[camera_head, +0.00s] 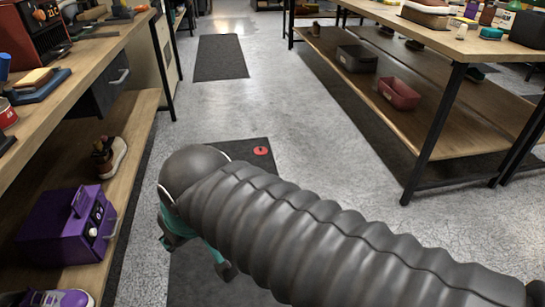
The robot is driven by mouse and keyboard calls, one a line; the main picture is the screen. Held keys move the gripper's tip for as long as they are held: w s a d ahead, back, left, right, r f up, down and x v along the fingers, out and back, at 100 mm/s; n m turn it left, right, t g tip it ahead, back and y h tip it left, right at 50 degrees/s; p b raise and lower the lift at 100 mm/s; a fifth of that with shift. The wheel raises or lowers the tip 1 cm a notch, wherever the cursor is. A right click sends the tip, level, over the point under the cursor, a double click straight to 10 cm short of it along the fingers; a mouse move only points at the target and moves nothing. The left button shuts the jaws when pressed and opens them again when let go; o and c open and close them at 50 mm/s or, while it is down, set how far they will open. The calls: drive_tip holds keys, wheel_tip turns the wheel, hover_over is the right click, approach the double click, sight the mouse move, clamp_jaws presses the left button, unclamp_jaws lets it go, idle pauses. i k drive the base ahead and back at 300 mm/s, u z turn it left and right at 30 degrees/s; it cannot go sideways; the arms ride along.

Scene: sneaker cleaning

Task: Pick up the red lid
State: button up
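A small round red lid (262,151) with a dark mark in its middle lies flat on a dark floor mat (232,151), just beyond my arm. My gripper (197,256) is low in the picture, below the rounded dark joint of my arm. It is on the near side of the lid and apart from it in the picture. Only some teal and dark parts of it show, and my ribbed arm hides the rest. I cannot tell how wide its fingers are.
A wooden workbench (108,45) with a lower shelf runs along the left; a purple box (68,226) and shoes sit on that shelf. On the right, a table's lower shelf (440,121) holds a red bin (399,94) and a dark bin (357,58).

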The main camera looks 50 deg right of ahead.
sight(260, 151)
drive_tip(key=z, duration=0.7)
drive_tip(key=i, duration=0.75)
drive_tip(key=z, duration=1.1)
drive_tip(key=i, duration=1.9)
drive_tip(key=u, duration=0.05)
